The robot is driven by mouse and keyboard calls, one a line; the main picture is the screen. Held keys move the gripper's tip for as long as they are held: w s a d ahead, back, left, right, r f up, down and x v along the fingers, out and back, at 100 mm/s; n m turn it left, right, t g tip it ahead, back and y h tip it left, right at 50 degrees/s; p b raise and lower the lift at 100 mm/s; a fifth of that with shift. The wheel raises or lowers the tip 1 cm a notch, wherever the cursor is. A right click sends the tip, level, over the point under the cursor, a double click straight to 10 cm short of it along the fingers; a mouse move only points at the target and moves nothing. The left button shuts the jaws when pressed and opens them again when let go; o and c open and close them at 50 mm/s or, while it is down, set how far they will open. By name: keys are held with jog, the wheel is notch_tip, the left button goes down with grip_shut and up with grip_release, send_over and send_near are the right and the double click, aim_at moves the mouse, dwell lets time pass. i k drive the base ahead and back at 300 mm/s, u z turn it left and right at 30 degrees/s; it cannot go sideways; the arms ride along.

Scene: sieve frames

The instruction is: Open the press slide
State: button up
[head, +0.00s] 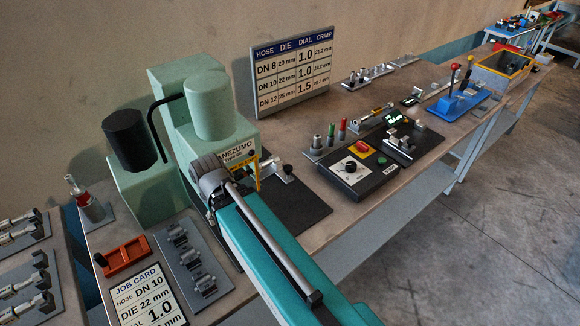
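The press (215,105) is a pale green machine with a rounded head, lettered on its front, at the left of the bench. A dark plate (298,208) lies in front of it. A small metal part with a dark knob (288,170) stands at the press's front right, over the plate; I cannot tell whether it is the slide's handle. My teal arm reaches up from the bottom and ends in a grey joint close before the press front, covering part of the opening. My gripper's fingers cannot be made out, so their state and any contact are hidden.
A control box (358,174) with a dial and red and green buttons stands right of the press. A settings board (292,68) stands behind. A job card (152,298), an orange tray (122,256) and a grey die plate (193,258) lie front left. Open floor is at right.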

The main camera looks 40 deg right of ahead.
aim_at(284, 173)
jog(key=k, duration=1.5)
jog(key=z, duration=0.55)
jog(key=i, duration=1)
